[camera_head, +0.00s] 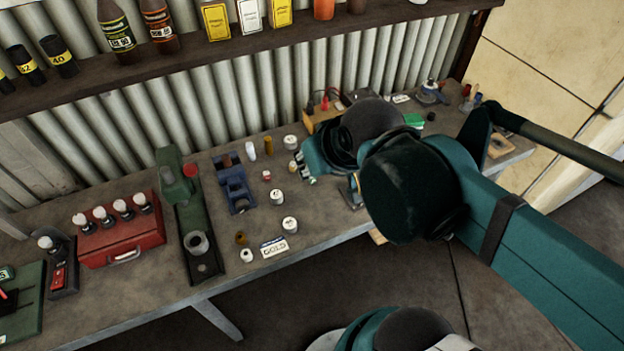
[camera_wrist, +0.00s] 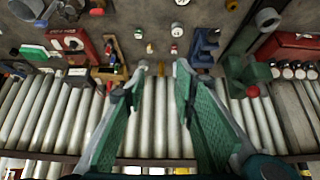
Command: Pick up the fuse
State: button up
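I cannot tell for certain which piece is the fuse. Several small cylinders stand on the bench: a small white one with a red top (camera_head: 266,176), a taller white one (camera_head: 250,150), a brown one (camera_head: 268,145) and white round ones (camera_head: 277,197). In the wrist view the red-topped piece (camera_wrist: 173,48) and the brown one (camera_wrist: 160,69) show beyond or between the fingertips. My gripper (camera_wrist: 161,66) is open and empty, its green-padded fingers wide apart. In the head view my arm hides most of it, right of these pieces.
A blue vise (camera_head: 236,190) and a green press (camera_head: 183,195) stand left of the small pieces. A red case (camera_head: 120,232) is further left. A GOLD card (camera_head: 273,246) lies near the front edge.

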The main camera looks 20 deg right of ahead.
jog(key=shift+o, duration=0.3)
jog(key=w+d+f+n+g, duration=0.2)
jog(key=w+f+n, duration=0.3)
jog(key=w+f, duration=0.1)
jog(key=w+d+f+n+g, duration=0.2)
jog(key=w+d+f+n, duration=0.1)
jog(key=w+f+n, duration=0.3)
jog(key=w+d+f+n+g+b, duration=0.1)
jog(key=w+d+f+n+g, duration=0.1)
jog(key=w+f+n, duration=0.4)
jog(key=shift+w+d+f+g, duration=0.15)
jog(key=shift+f+g, duration=0.1)
jog(key=shift+f, duration=0.6)
jog(key=shift+s+d+f+g, duration=0.15)
jog(key=shift+f+g, duration=0.1)
jog(key=shift+f, duration=0.55)
jog(key=shift+w+d+f+n, duration=0.15)
jog(key=shift+w+f+n, duration=0.1)
jog(key=shift+f+n, duration=0.3)
jog(key=shift+f, duration=0.15)
jog(key=shift+f, duration=1.2)
jog(key=shift+f, duration=0.1)
jog(key=shift+w+f, duration=0.1)
jog(key=shift+f, duration=2.4)
